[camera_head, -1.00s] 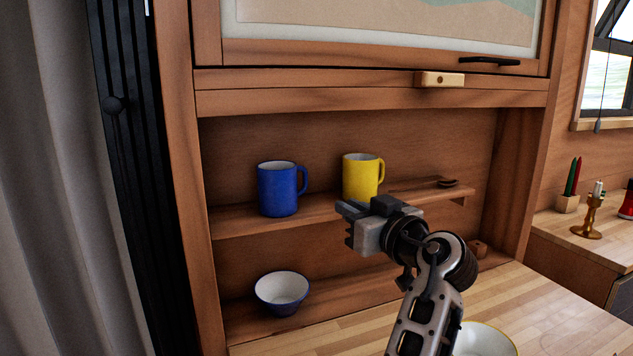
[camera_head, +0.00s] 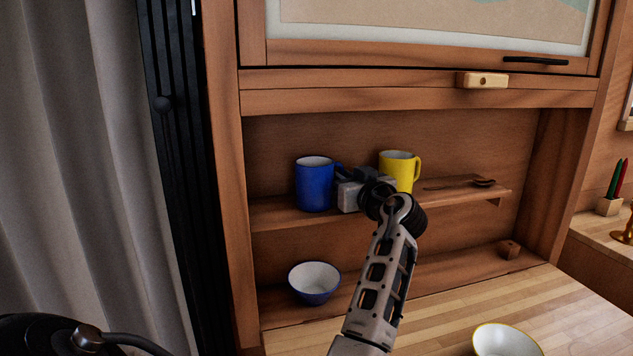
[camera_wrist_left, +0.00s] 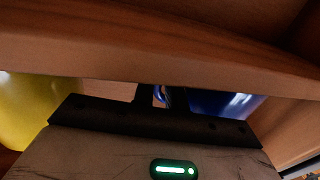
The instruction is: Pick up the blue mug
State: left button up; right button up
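The blue mug (camera_head: 314,186) stands upright on the upper shelf, its handle side facing right, toward my left gripper. My left gripper (camera_head: 345,190) is at shelf height just right of the mug, by its handle. In the left wrist view the blue mug (camera_wrist_left: 225,103) is at the right, and the left gripper's two dark fingers (camera_wrist_left: 161,96) stand apart with a bit of blue, apparently the handle, between them. Contact with it cannot be made out. My right gripper is not in view.
A yellow mug (camera_head: 399,168) stands close right of the gripper on the same shelf (camera_head: 275,214). A blue bowl (camera_head: 314,284) is on the lower shelf, and a yellow-rimmed bowl (camera_head: 504,341) on the counter (camera_head: 450,310).

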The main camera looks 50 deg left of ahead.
pick_arm(q)
jog(key=shift+w+a, duration=0.2)
jog(key=shift+a, duration=0.4)
grip_shut()
jog(key=shift+r, duration=0.1)
